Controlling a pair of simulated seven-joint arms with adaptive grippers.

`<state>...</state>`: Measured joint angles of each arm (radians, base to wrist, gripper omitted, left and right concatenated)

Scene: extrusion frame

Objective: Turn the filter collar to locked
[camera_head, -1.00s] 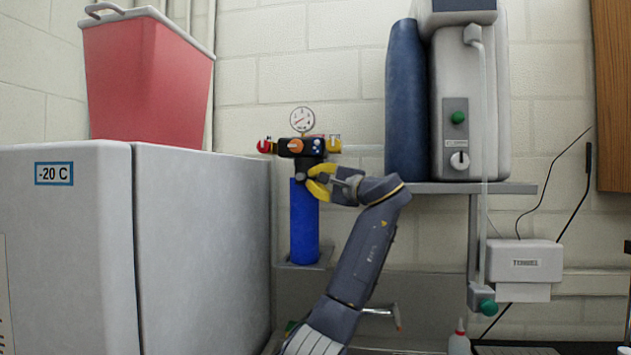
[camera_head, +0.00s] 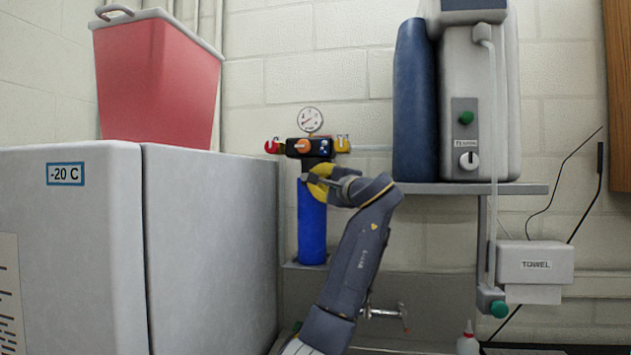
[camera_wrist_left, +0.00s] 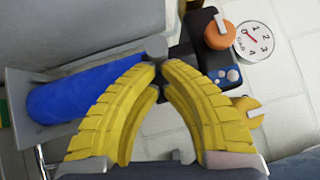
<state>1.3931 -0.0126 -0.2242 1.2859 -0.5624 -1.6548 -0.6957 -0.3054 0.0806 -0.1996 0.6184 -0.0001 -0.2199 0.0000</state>
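The filter has a blue bowl (camera_head: 312,230) hanging upright under a black regulator body (camera_head: 319,147). In the left wrist view the bowl (camera_wrist_left: 80,93) lies at left. A dark collar (camera_wrist_left: 180,52) sits between bowl and body, with a round grey knob (camera_wrist_left: 155,46) sticking out from it. My left gripper (camera_wrist_left: 159,68) has its yellow fingertips nearly together, apparently closed on this knob's stem. In the head view the left gripper (camera_head: 309,181) is at the bowl's top and hides much of the collar. The collar's lock marking cannot be seen. My right gripper is out of view.
A pressure gauge (camera_head: 309,119), an orange knob (camera_head: 302,145) and red and yellow fittings are just above. A shelf (camera_head: 460,188) with a grey machine (camera_head: 475,105) stands right, a freezer (camera_head: 210,250) left. A tap (camera_head: 385,313) is below.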

